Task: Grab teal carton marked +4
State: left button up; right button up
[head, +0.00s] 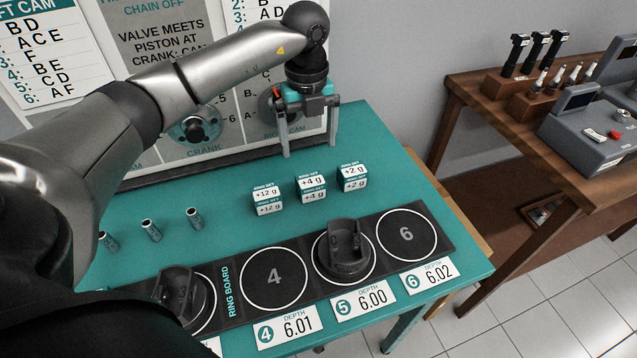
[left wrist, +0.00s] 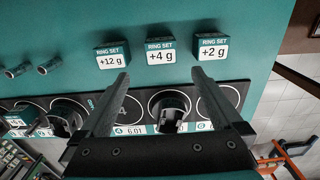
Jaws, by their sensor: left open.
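The teal and white carton marked +4 g (head: 311,188) stands on the teal table between the +12 g carton (head: 267,201) and the +2 g carton (head: 352,178). In the left wrist view the +4 g carton (left wrist: 160,51) is at the top, beyond and between my fingertips. My left gripper (head: 308,145) is open and empty, fingers pointing down, behind the cartons and above the table near the board. It also shows in the left wrist view (left wrist: 160,77), with its fingers spread wide. My right gripper is not visible.
A black ring board (head: 398,263) runs along the front of the table, with pistons on it at circle 5 (head: 344,250) and farther left (head: 178,290). A wooden bench (head: 480,90) is at right. Clear table lies around the cartons.

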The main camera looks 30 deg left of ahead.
aim_at(311, 180)
pick_arm(q)
notch_tip(311, 180, down, 12)
jog(key=shift+d+b, duration=0.1)
jog(key=shift+b, duration=0.45)
jog(key=shift+w, duration=0.1)
jog(key=c, duration=1.3)
